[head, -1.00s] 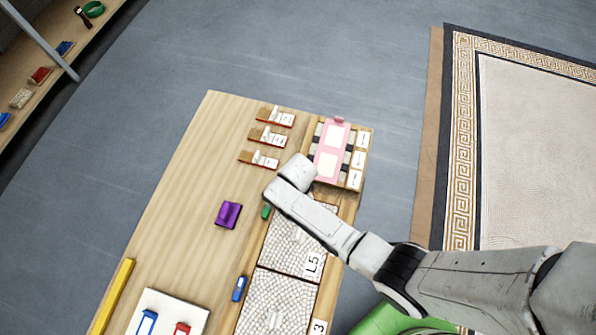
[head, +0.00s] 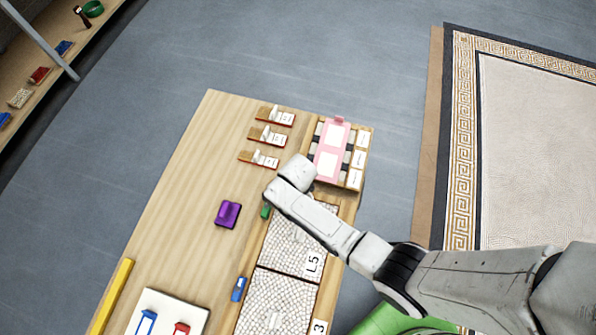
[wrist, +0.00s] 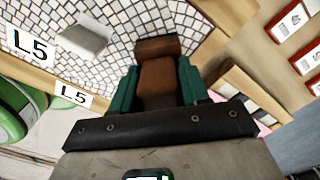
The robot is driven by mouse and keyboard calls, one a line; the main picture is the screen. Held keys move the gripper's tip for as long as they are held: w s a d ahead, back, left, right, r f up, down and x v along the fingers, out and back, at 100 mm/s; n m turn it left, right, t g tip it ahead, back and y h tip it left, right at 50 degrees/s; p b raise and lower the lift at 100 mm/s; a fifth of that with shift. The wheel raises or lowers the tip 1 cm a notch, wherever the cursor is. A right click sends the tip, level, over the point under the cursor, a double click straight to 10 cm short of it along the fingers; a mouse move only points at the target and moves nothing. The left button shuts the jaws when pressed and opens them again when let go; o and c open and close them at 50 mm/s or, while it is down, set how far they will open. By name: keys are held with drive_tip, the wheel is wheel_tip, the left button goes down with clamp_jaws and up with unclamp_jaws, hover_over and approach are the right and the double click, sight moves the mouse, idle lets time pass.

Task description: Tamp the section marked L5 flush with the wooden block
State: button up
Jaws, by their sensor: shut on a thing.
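My gripper (wrist: 157,82) is shut on the brown wooden block (wrist: 157,48), held between its two teal fingers in the wrist view. In the head view my arm hides most of the gripper, and only a bit of a green finger (head: 265,212) shows. The section marked L5 (head: 287,249) is a pale mosaic panel on the table; the wrist view shows its tiles (wrist: 118,18) and L5 labels. A pale raised piece (wrist: 85,40) stands on the tiles, left of the block. The block is over or beside the panel's edge; I cannot tell whether it touches.
Another mosaic panel (head: 272,305) lies nearer on the table (head: 170,200). A purple object (head: 228,213) and a blue one (head: 239,289) lie left of the panels. A pink-topped rack (head: 347,134) and several small labelled holders (head: 267,137) stand at the far end.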

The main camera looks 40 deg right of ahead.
drive_tip(key=shift+f+b, duration=0.3)
drive_tip(key=shift+f, duration=0.2)
idle(1.2)
drive_tip(key=shift+r, duration=0.1)
drive_tip(key=shift+r+p, duration=3.4)
drive_tip(key=shift+r, duration=0.1)
